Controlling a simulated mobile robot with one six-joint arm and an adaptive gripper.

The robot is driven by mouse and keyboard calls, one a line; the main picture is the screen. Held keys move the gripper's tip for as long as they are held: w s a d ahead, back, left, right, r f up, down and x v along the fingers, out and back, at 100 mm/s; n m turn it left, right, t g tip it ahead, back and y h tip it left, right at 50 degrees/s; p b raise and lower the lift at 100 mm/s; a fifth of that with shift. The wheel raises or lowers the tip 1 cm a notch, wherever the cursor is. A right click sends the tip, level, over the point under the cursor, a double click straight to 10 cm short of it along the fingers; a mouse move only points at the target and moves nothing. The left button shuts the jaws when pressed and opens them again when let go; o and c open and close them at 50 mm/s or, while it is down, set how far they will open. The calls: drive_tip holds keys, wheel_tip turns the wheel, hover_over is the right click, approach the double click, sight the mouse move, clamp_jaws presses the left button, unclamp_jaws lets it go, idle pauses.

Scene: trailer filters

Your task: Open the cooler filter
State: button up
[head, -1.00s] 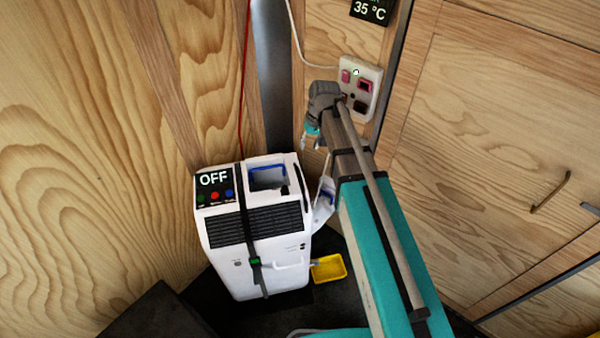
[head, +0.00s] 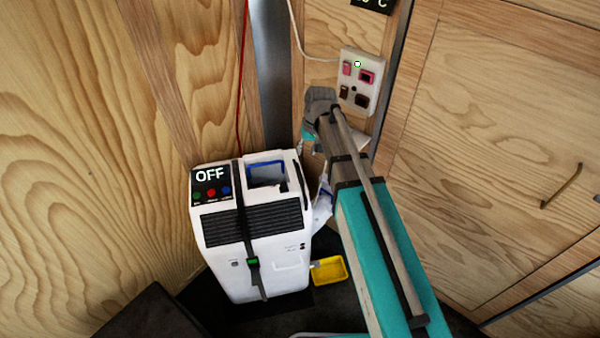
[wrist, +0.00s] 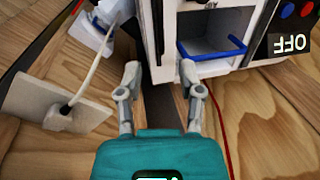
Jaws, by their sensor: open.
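The white cooler (head: 255,262) stands upright on the dark floor, its panel (head: 210,187) reading OFF. A recess with a blue rim (head: 267,174) is open in its top; the blue rim also shows in the wrist view (wrist: 212,50). A white piece with blue on it (head: 323,203) is at the cooler's right side, partly hidden by my arm. It appears at the upper left of the wrist view (wrist: 92,32). My gripper (wrist: 160,75) is open and empty, its fingers apart near the cooler's edge below the recess in that view. In the head view its fingers are mostly hidden.
A dark strap (head: 251,240) with a green buckle runs down the cooler's front. A yellow tray (head: 329,271) lies at its lower right. A socket panel (head: 360,80) with a cable is on the wall behind my arm. Wooden walls close in both sides.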

drive_tip(key=shift+s+a+f+b, duration=0.1)
drive_tip(key=shift+a+f+b, duration=0.15)
drive_tip(key=shift+f+b, duration=1.15)
drive_tip(key=shift+s+a+f+b, duration=0.1)
drive_tip(key=shift+a+f+b, duration=0.2)
drive_tip(key=shift+f+b, duration=1.1)
drive_tip(key=shift+a+f+b, duration=0.25)
drive_tip(key=shift+f+b, duration=1)
drive_tip(key=shift+f, duration=0.25)
clamp_jaws()
